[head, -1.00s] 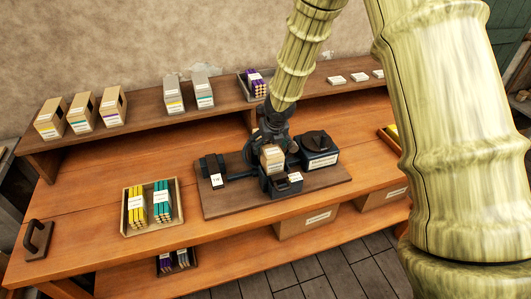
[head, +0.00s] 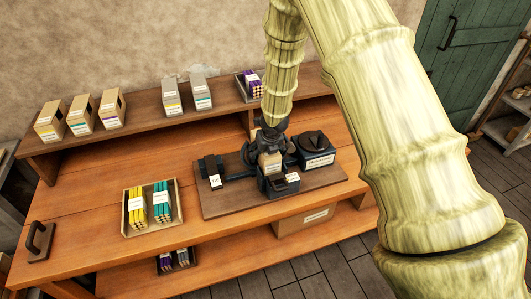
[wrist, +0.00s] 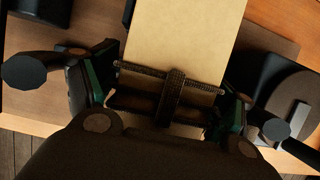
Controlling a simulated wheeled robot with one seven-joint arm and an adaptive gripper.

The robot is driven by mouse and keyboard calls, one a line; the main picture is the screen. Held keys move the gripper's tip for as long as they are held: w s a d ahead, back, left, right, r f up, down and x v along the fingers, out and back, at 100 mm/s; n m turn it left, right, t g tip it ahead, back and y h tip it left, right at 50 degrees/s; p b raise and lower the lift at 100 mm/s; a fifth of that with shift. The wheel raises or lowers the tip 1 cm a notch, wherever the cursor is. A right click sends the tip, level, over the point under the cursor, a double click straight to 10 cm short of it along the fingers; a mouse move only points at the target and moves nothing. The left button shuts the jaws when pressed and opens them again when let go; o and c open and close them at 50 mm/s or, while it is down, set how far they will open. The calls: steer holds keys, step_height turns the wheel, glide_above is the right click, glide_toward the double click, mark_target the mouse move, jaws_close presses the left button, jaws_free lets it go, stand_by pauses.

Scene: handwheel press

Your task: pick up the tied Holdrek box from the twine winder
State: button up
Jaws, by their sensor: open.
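The tan Holdrek box (head: 270,163) sits upright in the dark cradle of the twine winder (head: 284,184). In the wrist view the box (wrist: 185,35) fills the upper middle. A dark twisted band of twine with a thick knot (wrist: 170,95) crosses its near end. My gripper (head: 268,142) is directly over the box. In the wrist view the open fingers (wrist: 168,95) stand on either side of the box, with a narrow gap visible on each side. The lower part of the box is hidden by the cradle in the head view.
A brown board (head: 225,203) carries the winder, a black block with a white label (head: 212,170) at left and a black round-topped unit (head: 315,150) at right. A tray of yellow and teal bundles (head: 150,232) is left. Several boxes stand on the back shelf (head: 150,132).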

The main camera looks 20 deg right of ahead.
steer(key=c, duration=0.9)
